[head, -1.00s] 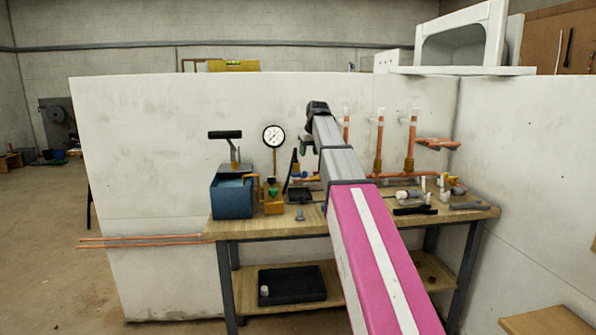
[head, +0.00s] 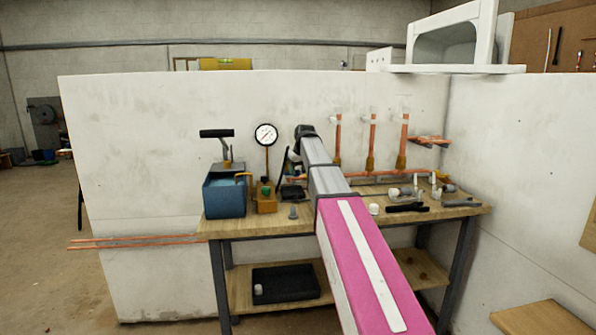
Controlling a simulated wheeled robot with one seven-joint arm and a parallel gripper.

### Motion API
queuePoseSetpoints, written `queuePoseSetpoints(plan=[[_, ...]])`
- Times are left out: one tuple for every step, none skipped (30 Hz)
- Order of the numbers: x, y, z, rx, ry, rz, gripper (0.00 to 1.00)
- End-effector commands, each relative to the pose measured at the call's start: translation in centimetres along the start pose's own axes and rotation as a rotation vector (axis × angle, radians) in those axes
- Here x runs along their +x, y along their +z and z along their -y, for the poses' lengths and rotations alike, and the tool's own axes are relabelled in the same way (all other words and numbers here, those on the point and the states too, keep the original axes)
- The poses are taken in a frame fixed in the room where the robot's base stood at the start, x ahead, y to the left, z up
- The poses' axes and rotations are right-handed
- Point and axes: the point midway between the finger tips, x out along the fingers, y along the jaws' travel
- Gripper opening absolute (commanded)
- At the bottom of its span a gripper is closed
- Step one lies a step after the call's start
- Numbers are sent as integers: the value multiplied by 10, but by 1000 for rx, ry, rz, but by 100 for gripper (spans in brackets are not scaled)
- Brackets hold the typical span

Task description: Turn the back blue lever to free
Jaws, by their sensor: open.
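I cannot make out the back blue lever; my own arm covers part of the bench and pipework where small fittings sit. The copper pipework (head: 372,143) stands at the back of the workbench (head: 240,226), with several upright pipes against the white wall. My gripper (head: 295,155) is at the far end of my arm, low behind the dark wrist joint, small and partly hidden. It is open, over the back middle of the bench, right of the pressure gauge (head: 265,135). I cannot tell whether it touches anything.
White fittings and a black tool (head: 407,208) lie at the right. A black tray (head: 285,283) is on the lower shelf. A white partition (head: 520,180) closes the right.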

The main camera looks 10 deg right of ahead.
Motion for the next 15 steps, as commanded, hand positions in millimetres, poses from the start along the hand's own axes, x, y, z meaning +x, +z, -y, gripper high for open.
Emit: queuePoseSetpoints(plan=[[0,0,0,0,0,0,50],[0,0,0,0,0,0,50],[0,0,0,0,0,0,46],[0,0,0,0,0,0,37],[0,0,0,0,0,0,27],[0,0,0,0,0,0,14],[0,0,0,0,0,0,4],[0,0,0,0,0,0,0],[0,0,0,0,0,0,0],[0,0,0,0,0,0,0],[0,0,0,0,0,0,0],[0,0,0,1,0,0,0],[0,0,0,2,1,0,0],[0,0,0,3,1,0,0],[0,0,0,5,3,0,0]])
